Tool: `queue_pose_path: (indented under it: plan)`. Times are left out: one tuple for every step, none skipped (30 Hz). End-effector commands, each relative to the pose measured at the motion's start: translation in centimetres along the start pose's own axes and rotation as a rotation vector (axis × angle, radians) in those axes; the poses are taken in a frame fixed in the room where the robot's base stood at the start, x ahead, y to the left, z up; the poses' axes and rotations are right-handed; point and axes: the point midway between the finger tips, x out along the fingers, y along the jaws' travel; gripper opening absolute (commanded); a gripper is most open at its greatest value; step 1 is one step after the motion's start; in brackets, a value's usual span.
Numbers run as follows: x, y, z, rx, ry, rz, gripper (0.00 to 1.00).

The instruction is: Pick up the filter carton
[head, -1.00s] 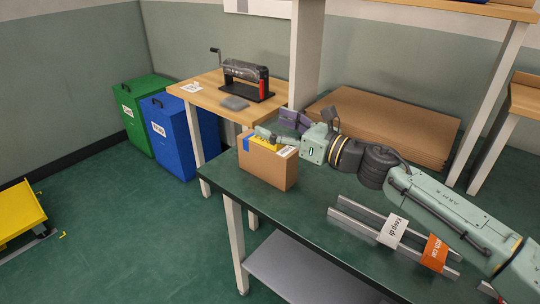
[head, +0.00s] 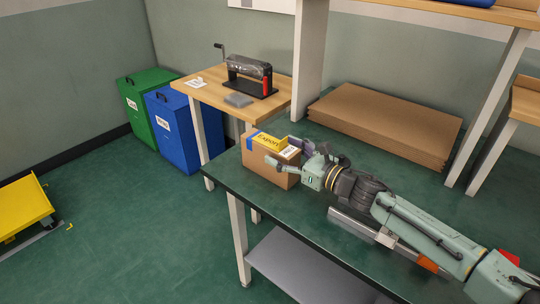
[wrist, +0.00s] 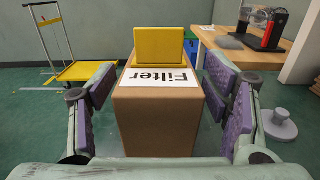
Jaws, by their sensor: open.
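The filter carton (head: 262,173) is a brown cardboard box on the green table, near its far left corner. My gripper (head: 287,155) is open at the carton's right end. Its purple-padded fingers (wrist: 165,92) stand on either side of the carton, with slim gaps visible. Contact below is hidden.
A wooden side table (head: 207,82) with a hand-cranked machine (head: 249,76) stands behind. Flat cardboard sheets (head: 385,122) lie at the table's back. Metal rails (head: 350,222) lie under my arm. Blue (head: 178,140) and green (head: 139,112) bins stand left on the floor.

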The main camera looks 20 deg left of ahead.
Motion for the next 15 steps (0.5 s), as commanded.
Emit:
queue_pose_path:
  plan:
    - [1.0,0.2,0.3,0.002,0.000,0.005,0.70]
    - [1.5,0.2,0.3,0.002,0.000,0.005,0.70]
    - [2.0,0.1,0.3,0.002,-0.001,0.004,0.70]
    - [2.4,0.1,0.3,0.003,-0.001,0.004,0.70]
    - [2.7,0.1,0.2,0.002,0.000,0.003,0.70]
    - [3.0,0.1,0.2,0.001,0.000,0.003,0.70]
    - [3.1,0.1,0.1,0.002,0.000,0.002,0.70]
    - [3.2,0.1,0.1,0.002,0.000,0.002,0.70]
    - [3.3,0.1,0.1,0.002,0.000,0.001,0.70]
    - [3.3,0.1,0.0,0.002,0.000,0.001,0.70]
    - [3.3,0.1,0.0,0.002,0.000,0.001,0.70]
    - [3.3,0.1,0.0,0.002,0.000,0.001,0.70]
    - [3.3,0.1,0.0,0.002,0.000,0.001,0.70]
    - [3.3,0.1,0.0,0.001,0.000,0.001,0.70]
    - [3.3,0.1,0.0,0.001,0.000,0.001,0.69]
